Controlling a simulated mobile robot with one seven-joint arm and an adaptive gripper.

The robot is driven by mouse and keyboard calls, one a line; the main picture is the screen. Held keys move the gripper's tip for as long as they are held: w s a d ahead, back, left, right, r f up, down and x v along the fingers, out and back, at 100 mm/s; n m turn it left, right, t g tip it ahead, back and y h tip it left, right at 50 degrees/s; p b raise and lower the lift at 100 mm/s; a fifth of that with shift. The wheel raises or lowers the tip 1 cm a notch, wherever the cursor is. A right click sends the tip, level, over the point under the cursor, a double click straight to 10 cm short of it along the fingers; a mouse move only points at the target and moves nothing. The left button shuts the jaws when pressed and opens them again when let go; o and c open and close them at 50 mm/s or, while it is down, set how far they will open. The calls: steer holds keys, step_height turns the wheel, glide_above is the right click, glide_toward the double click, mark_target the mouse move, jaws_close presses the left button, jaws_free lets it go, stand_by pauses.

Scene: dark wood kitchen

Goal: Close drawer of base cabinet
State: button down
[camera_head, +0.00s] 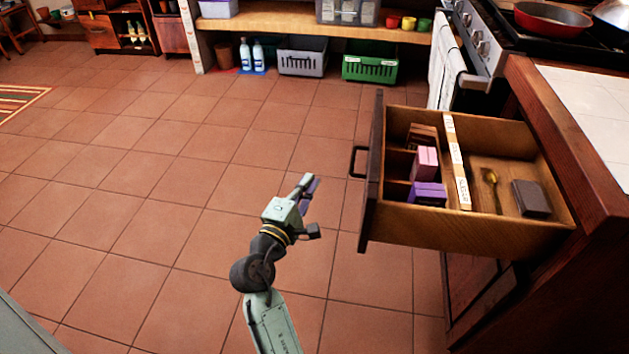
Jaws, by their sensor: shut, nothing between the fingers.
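The drawer (480,225) of the base cabinet (580,290) stands pulled far out at the right. Its dark front panel (371,180) faces left and carries a dark handle (355,162). My gripper (312,205) is to the left of the drawer front, apart from the handle, over the tiled floor. Its fingers are shut and hold nothing. The drawer holds a pink box (425,163), a purple box (428,192), a dark grey box (531,199) and a gold spoon (490,182).
A stove with a red pan (552,18) stands behind the drawer. A green crate (370,64), a grey crate (303,58) and bottles (251,52) sit under a wooden shelf (290,20) at the back. The tiled floor (140,200) to the left is clear.

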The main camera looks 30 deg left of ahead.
steer(key=w+d+r+p, duration=0.1)
steer(key=w+d+p, duration=0.1)
steer(key=w, duration=0.6)
steer(key=shift+w+d+p, duration=0.3)
steer(key=shift+w+d, duration=0.05)
steer(key=shift+d, duration=0.35)
steer(key=shift+r, duration=0.1)
